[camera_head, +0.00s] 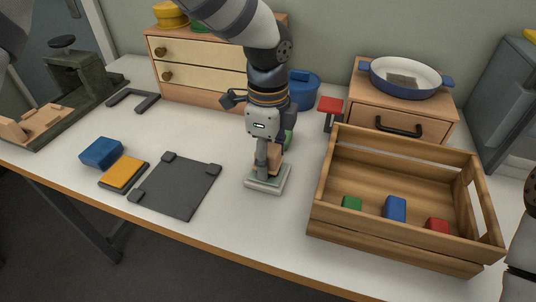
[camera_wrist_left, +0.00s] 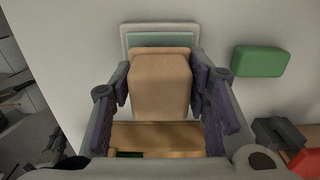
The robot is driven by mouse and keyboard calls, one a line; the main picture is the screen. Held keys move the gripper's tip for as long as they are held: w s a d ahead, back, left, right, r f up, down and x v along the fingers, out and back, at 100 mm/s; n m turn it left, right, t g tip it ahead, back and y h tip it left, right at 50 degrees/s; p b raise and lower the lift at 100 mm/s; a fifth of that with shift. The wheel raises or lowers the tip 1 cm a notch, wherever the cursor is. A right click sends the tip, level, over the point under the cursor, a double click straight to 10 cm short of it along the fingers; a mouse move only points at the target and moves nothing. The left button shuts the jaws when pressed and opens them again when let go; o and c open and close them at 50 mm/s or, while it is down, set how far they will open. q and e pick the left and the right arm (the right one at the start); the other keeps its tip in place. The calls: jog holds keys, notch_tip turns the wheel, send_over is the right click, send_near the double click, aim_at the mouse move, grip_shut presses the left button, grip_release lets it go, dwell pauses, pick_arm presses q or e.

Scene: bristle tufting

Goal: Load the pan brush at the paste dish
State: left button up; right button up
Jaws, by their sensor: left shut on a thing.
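My left gripper (camera_head: 264,152) points down over a small square dish (camera_head: 268,184) with a pale rim and greenish inside, apparently the paste dish. The gripper is shut on a tan block (camera_head: 273,161), apparently the pan brush's body. In the left wrist view, the tan block (camera_wrist_left: 160,86) sits between both fingers, with the dish (camera_wrist_left: 135,28) directly beyond it. The block's lower end is at the dish; any bristles are hidden, and I cannot tell whether it touches. My right gripper is out of view; only a piece of arm shows at the right edge.
A wooden crate (camera_head: 400,241) with green, blue and red blocks stands right of the dish. A dark plate (camera_head: 176,186), orange pad (camera_head: 123,173) and blue block (camera_head: 101,152) lie left. A green block (camera_wrist_left: 259,61) lies near the gripper. Behind are drawers and a blue pan (camera_head: 370,80).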

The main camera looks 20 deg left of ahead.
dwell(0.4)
